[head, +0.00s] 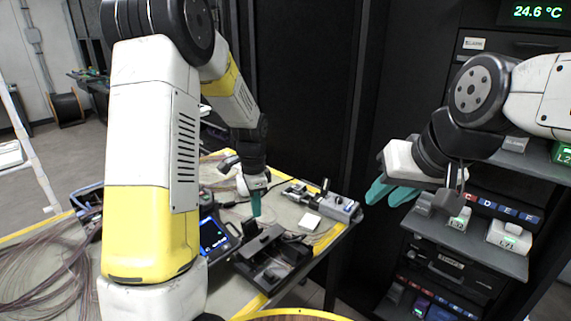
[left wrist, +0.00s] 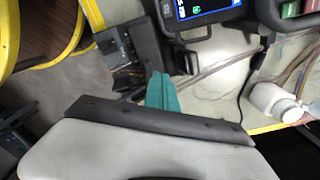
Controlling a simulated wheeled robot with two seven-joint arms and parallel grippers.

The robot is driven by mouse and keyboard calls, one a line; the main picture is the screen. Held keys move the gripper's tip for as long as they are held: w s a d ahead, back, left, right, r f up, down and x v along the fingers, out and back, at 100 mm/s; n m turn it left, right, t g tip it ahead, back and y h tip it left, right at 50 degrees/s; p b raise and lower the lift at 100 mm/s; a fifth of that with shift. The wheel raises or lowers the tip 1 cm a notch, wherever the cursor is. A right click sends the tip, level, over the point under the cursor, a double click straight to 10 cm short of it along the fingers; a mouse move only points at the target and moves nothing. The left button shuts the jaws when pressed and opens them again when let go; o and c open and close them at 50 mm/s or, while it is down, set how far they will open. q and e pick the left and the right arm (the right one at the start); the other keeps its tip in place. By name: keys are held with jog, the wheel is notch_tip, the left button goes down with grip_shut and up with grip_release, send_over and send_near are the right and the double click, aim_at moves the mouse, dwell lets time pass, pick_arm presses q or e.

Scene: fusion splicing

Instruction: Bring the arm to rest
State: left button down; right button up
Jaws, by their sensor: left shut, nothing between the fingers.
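My left gripper (head: 256,204) points down over the work table, just above the black splicing unit (head: 268,243). Its teal fingers are together with nothing between them. In the left wrist view the closed teal fingers (left wrist: 162,92) show beside the dark device (left wrist: 132,58); I cannot tell whether they touch it. My right gripper (head: 389,191) hangs in front of the rack at the right. Its two teal fingers are apart, with no object seen between them.
A lit screen (head: 213,235) stands left of the splicing unit. A grey tool (head: 342,207) lies near the table's right edge. Loose cables (head: 45,262) cover the table's left. Rack shelves (head: 478,238) with labelled modules stand close to my right arm. Yellow edging (head: 332,240) borders the table.

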pick_arm(q)
jog(key=s+r+n+t+h, duration=0.2)
jog(key=s+r+n+t, duration=0.4)
jog(key=s+r+n, duration=0.6)
jog(key=s+r, duration=0.8)
jog(key=s, duration=0.1)
jog(key=shift+s+a+r+n, duration=0.35)
jog(key=shift+a+n, duration=0.05)
